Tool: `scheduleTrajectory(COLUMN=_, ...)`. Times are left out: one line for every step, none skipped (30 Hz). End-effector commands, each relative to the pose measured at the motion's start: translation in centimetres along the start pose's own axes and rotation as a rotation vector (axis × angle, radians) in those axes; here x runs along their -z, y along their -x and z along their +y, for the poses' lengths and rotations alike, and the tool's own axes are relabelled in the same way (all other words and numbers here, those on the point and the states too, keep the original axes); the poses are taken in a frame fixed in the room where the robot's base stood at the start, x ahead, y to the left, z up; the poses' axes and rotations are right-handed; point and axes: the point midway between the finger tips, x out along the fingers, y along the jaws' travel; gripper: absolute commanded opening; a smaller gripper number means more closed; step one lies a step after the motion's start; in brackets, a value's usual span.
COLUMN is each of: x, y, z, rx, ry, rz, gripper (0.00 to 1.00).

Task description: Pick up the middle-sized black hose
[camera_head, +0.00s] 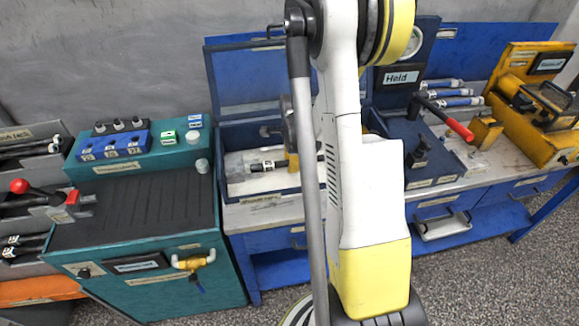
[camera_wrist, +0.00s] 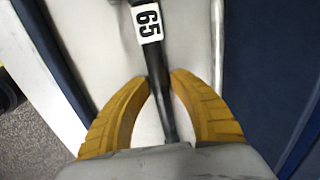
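A black hose (camera_wrist: 161,85) with a white label reading 65 lies lengthwise in the wrist view. In the head view the hose's labelled part (camera_head: 266,166) shows in a pale-floored blue tray (camera_head: 238,187).
The tray's blue walls (camera_wrist: 265,75) stand on both sides of my gripper. A teal cabinet (camera_head: 150,230) is left of it. A blue box with a gauge (camera_head: 403,90) and a red-handled lever (camera_head: 460,130) are on the right, with a yellow unit (camera_head: 545,105) beyond.

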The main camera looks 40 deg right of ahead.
Motion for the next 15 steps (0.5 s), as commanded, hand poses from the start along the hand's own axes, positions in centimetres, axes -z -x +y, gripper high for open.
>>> scheduleTrajectory(x=-0.01, y=-0.02, z=-0.02, rx=0.001, ry=0.0, rz=0.0, gripper=0.26)
scheduleTrajectory(x=-0.02, y=0.03, z=-0.03, rx=0.001, ry=0.0, rz=0.0, gripper=0.26)
scheduleTrajectory(x=-0.02, y=0.07, z=-0.03, rx=0.001, ry=0.0, rz=0.0, gripper=0.26)
scheduleTrajectory(x=-0.02, y=0.08, z=-0.04, rx=0.001, ry=0.0, rz=0.0, gripper=0.26)
scheduleTrajectory(x=-0.02, y=0.09, z=-0.04, rx=0.001, ry=0.0, rz=0.0, gripper=0.25)
scheduleTrajectory(x=-0.02, y=0.1, z=-0.04, rx=0.001, ry=0.0, rz=0.0, gripper=0.13)
scheduleTrajectory(x=-0.02, y=0.1, z=-0.04, rx=0.001, ry=0.0, rz=0.0, gripper=0.04)
scheduleTrajectory(x=-0.02, y=0.1, z=-0.04, rx=0.001, ry=0.0, rz=0.0, gripper=0.0)
scheduleTrajectory(x=-0.02, y=0.1, z=-0.04, rx=0.001, ry=0.0, rz=0.0, gripper=0.0)
scheduleTrajectory(x=-0.02, y=0.1, z=-0.04, rx=0.001, ry=0.0, rz=0.0, gripper=0.0)
scheduleTrajectory(x=-0.02, y=0.1, z=-0.04, rx=0.001, ry=0.0, rz=0.0, gripper=0.0)
scheduleTrajectory(x=-0.02, y=0.1, z=-0.04, rx=0.001, ry=0.0, rz=0.0, gripper=0.0)
scheduleTrajectory(x=-0.02, y=0.1, z=-0.03, rx=0.001, ry=0.0, rz=0.0, gripper=0.0)
scheduleTrajectory(x=-0.02, y=0.1, z=-0.03, rx=0.0, ry=0.0, rz=0.0, gripper=0.0)
scheduleTrajectory(x=-0.02, y=0.11, z=-0.04, rx=0.001, ry=0.0, rz=0.0, gripper=0.0)
